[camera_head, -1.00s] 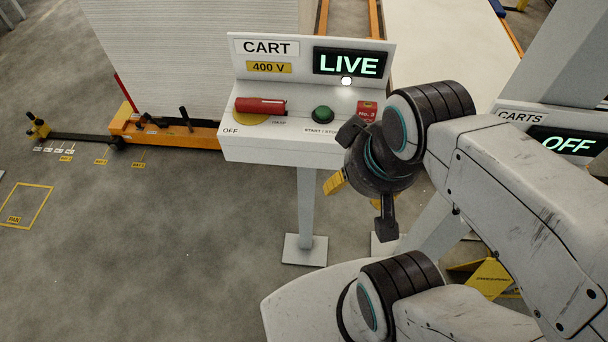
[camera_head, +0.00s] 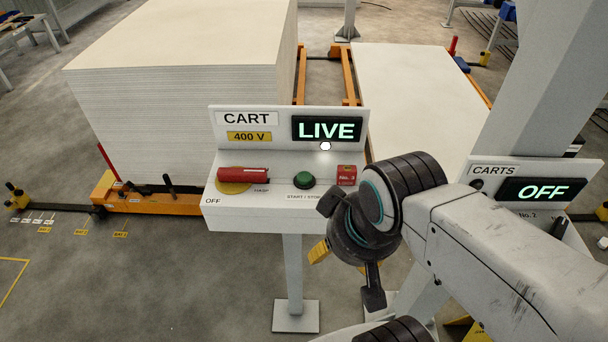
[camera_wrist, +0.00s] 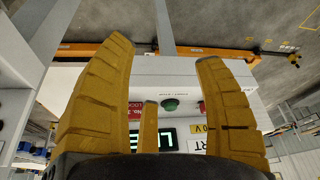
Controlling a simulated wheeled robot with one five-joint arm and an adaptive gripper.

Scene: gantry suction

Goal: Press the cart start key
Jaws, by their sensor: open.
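The green round start/stop key (camera_head: 304,180) sits on the white ledge of the cart panel (camera_head: 227,213). The panel's lit screen (camera_head: 326,129) reads LIVE. In the wrist view the green key (camera_wrist: 170,104) shows between my fingers, with the panel upside down. My gripper (camera_head: 338,246) is in front of the panel, below and right of the key in the head view. Its yellow fingers (camera_wrist: 165,55) are spread and empty. I see no contact with the key; the exact gap is hard to tell.
A red handle (camera_head: 242,174) lies left of the key, and a red No. 3 lock tag (camera_head: 347,174) is to its right. A second panel reading OFF (camera_head: 541,190) stands at right by a grey post. A tall sheet stack (camera_head: 160,120) is behind.

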